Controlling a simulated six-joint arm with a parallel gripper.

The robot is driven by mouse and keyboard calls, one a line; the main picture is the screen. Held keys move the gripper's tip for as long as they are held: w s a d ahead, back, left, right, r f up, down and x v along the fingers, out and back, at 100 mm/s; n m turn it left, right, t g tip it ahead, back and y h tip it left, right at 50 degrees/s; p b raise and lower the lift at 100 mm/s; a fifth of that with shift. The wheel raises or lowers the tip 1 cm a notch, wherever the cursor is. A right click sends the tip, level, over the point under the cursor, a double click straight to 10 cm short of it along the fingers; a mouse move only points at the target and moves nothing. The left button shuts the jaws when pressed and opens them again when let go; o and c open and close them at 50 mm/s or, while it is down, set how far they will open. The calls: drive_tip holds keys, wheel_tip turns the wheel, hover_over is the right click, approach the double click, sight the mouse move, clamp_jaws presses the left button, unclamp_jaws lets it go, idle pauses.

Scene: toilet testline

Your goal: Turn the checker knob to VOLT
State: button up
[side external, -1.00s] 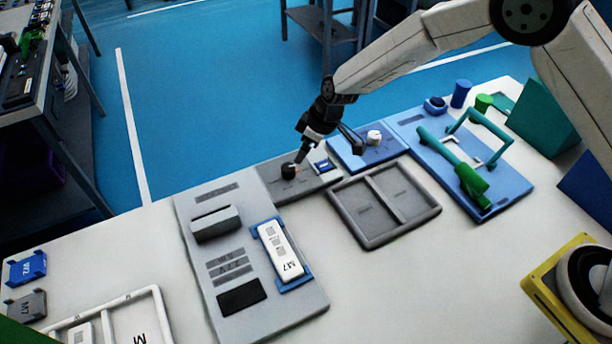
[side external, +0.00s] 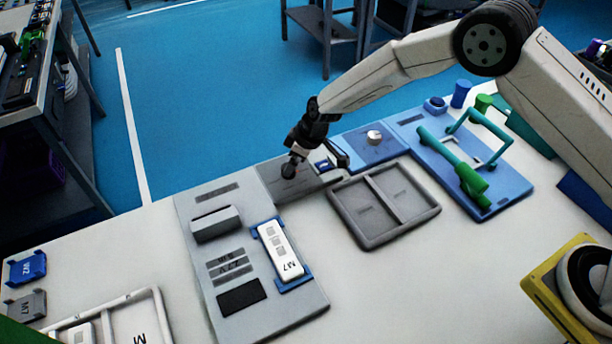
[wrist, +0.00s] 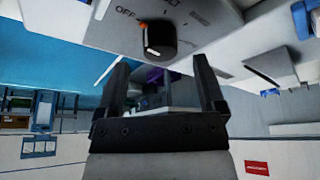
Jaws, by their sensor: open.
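The checker knob (wrist: 160,40) is a dark round knob with a white line, on a grey panel (wrist: 215,45). In the wrist view it lies just beyond my fingertips, roughly centred between them. An OFF label and an orange mark sit beside it, and a partly cropped label ending in LT is at the top edge. Whether a finger touches the knob is unclear.
A blue panel with a white knob (side external: 374,137) stands right of the checker. A grey divided tray (side external: 350,222) lies in front of it. A grey board (side external: 205,285) holds a white M7 module (side external: 281,250). A green handle (side external: 470,178) stands on a blue board further right.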

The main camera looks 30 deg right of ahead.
drive_tip(key=shift+x, duration=1.7)
clamp_jaws()
drive_tip(key=shift+m+t+h, duration=0.3)
drive_tip(key=shift+m, duration=0.7)
drive_tip(key=shift+a+m+t+h, duration=0.1)
drive_tip(key=shift+m+t+h, duration=0.35)
drive_tip(key=shift+m, duration=1.25)
drive_tip(key=shift+a+m+h, duration=0.1)
drive_tip(key=shift+m+h, duration=0.95)
drive_tip(key=shift+m, duration=1.75)
